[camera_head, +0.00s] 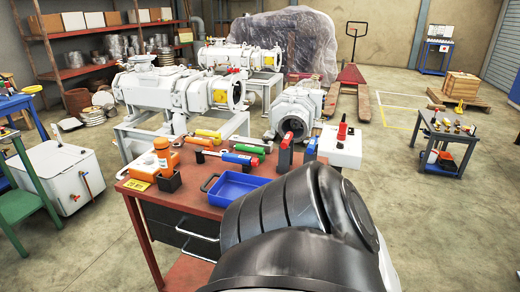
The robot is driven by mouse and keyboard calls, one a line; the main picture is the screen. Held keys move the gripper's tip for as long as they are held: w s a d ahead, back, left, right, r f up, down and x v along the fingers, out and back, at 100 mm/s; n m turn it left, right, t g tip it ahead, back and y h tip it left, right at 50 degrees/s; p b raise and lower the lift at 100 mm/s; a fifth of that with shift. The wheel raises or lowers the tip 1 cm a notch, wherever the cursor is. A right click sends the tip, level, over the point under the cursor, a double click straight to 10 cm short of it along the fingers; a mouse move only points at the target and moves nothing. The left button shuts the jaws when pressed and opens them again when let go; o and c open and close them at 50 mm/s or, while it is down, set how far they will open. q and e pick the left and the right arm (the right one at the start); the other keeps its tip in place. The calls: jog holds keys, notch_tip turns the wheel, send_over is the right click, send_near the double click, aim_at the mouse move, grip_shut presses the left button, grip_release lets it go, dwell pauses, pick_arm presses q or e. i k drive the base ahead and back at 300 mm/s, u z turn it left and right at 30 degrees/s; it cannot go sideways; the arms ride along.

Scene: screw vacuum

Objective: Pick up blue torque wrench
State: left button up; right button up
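A small blue piece (311,147), possibly the blue torque wrench, shows at the back right of the red-topped workbench (135,190). It sits between a red-and-black tool (285,153) and a white box, and most of its length is hidden or too small to make out. A large dark link of my arm covers the bench's right front. Neither gripper shows.
A blue tray (232,188) lies on the bench in front of the tools. An orange bottle (163,152) and orange case (144,170) stand at the left. A white box (341,147) with a red knob is at the back right. Pump machines stand behind the bench.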

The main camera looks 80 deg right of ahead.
aim_at(200, 154)
jog(key=z, duration=1.6)
jog(key=i, duration=0.35)
